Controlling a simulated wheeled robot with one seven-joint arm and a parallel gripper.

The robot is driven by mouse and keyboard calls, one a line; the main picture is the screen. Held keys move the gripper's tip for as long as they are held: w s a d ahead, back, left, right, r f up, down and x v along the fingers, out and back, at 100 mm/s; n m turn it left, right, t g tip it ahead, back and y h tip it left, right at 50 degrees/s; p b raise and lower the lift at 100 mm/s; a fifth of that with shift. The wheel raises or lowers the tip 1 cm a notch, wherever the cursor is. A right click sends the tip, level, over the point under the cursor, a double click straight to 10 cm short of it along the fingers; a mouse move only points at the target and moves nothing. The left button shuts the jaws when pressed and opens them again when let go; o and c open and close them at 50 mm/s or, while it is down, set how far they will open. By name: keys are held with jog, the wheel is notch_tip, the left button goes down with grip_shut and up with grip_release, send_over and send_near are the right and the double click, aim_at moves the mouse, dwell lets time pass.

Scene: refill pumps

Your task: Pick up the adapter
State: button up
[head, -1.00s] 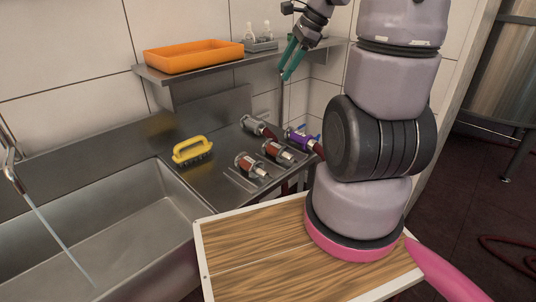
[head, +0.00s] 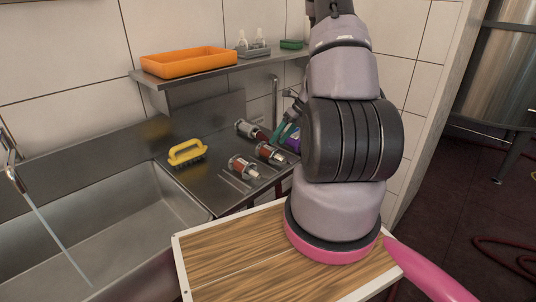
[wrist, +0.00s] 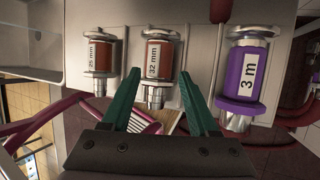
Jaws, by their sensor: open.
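Fittings with steel ends and red-brown bodies lie on the steel counter right of the sink. In the wrist view one is labelled "25 mm" (wrist: 101,55) and one "32 mm" (wrist: 159,60). A purple piece labelled "3 m" (wrist: 246,75) lies to their right. In the head view I see red-brown fittings at the front left (head: 243,167), front right (head: 270,153) and back (head: 251,131). Which one is the adapter is unclear. My gripper (wrist: 158,90) is open and empty, its green fingers pointing toward the 32 mm fitting. In the head view it is partly hidden by my arm.
A yellow brush (head: 187,153) lies on the counter beside the sink (head: 110,225), where water runs. A shelf (head: 220,68) above holds an orange tray (head: 188,62), a grey holder (head: 253,50) and a green item (head: 291,44). A wooden board (head: 235,250) is in front.

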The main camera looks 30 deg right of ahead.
aim_at(271, 148)
jog(key=shift+x, duration=3.1)
jog(key=shift+r, duration=0.1)
grip_shut()
